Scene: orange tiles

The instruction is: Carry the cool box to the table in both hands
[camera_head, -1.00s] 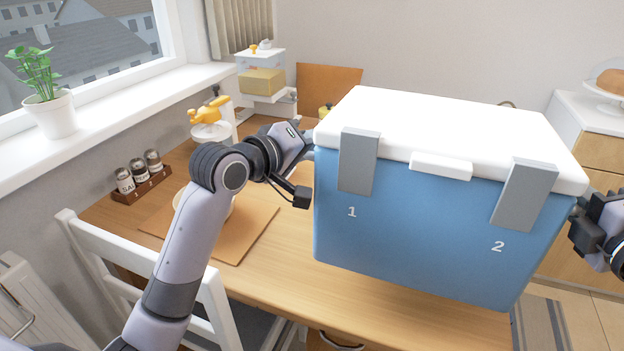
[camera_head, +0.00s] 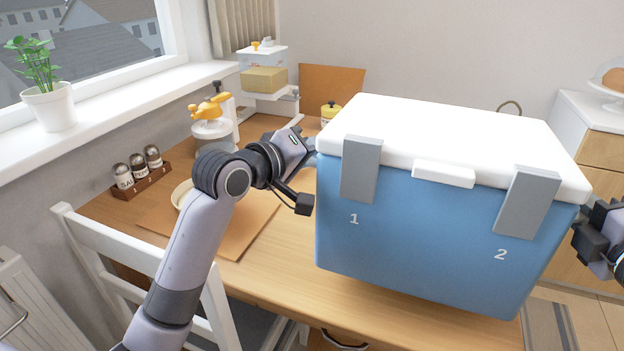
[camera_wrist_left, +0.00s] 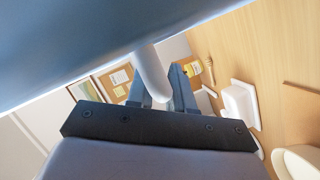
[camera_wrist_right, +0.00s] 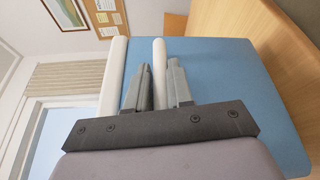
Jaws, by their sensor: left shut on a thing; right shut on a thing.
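The cool box (camera_head: 430,235) is blue with a white lid (camera_head: 455,135), two grey latches marked 1 and 2, and a white front tab. It is lid up and shut, over the front right part of the wooden table (camera_head: 262,268); whether it touches the top I cannot tell. My left gripper (camera_head: 312,150) is at its left side, shut on a white handle (camera_wrist_left: 150,75) in the left wrist view. My right gripper (camera_head: 582,222) is at its right side, shut on the white handle (camera_wrist_right: 159,75) in the right wrist view. The fingertips are partly hidden in the head view.
A white chair (camera_head: 110,245) stands at the front left. A cabinet (camera_head: 598,160) is behind right.

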